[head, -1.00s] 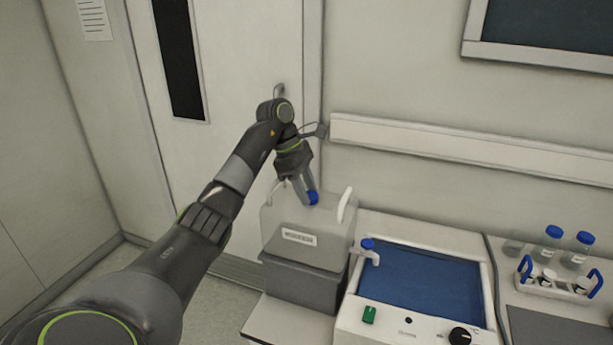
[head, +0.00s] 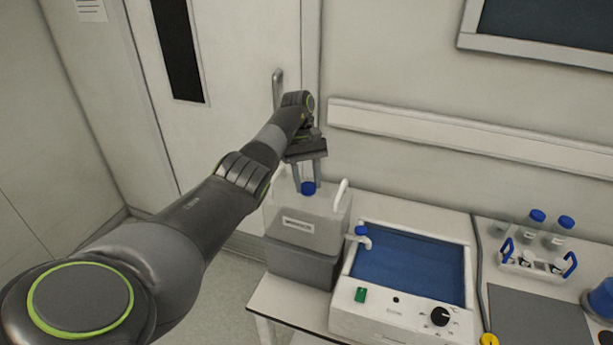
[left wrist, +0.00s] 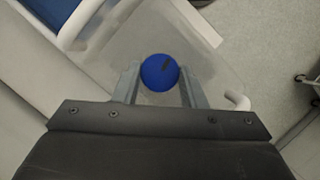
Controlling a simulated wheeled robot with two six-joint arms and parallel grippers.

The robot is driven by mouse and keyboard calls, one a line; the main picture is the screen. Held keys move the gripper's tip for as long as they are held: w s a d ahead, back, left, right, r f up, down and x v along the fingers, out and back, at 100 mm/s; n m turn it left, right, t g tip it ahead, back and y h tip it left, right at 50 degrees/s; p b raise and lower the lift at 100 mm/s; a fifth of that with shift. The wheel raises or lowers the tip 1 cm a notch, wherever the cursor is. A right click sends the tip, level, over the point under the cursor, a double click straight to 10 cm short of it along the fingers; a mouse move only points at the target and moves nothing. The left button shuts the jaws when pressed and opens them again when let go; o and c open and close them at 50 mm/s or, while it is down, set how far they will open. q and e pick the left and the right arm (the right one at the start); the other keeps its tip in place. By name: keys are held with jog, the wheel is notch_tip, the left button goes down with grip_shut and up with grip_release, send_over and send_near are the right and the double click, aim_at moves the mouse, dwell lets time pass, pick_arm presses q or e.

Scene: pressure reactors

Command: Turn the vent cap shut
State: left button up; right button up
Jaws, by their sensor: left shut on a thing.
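The blue vent cap (head: 308,188) sits on top of a translucent white container (head: 330,220) with a white handle. My left gripper (head: 308,178) reaches down over it from above, one finger on each side, shut on the cap. In the left wrist view, the cap (left wrist: 160,73) is round and blue with a short dark mark on its top, between the two grey fingers (left wrist: 159,80). The cap's lower edge and thread are hidden. My right gripper is not in view.
The container stands on a grey box (head: 300,266). To its right is a white bath (head: 400,318) with blue inside and a blue-topped spout (head: 361,231). A bottle rack (head: 535,268) stands farther right. A wall rail (head: 440,130) runs behind.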

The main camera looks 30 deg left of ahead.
pick_arm(q)
jog(key=shift+d+m+g+y, duration=0.1)
jog(key=shift+m+g+y, duration=0.2)
jog(key=shift+m, duration=0.8)
jog(key=o, duration=1)
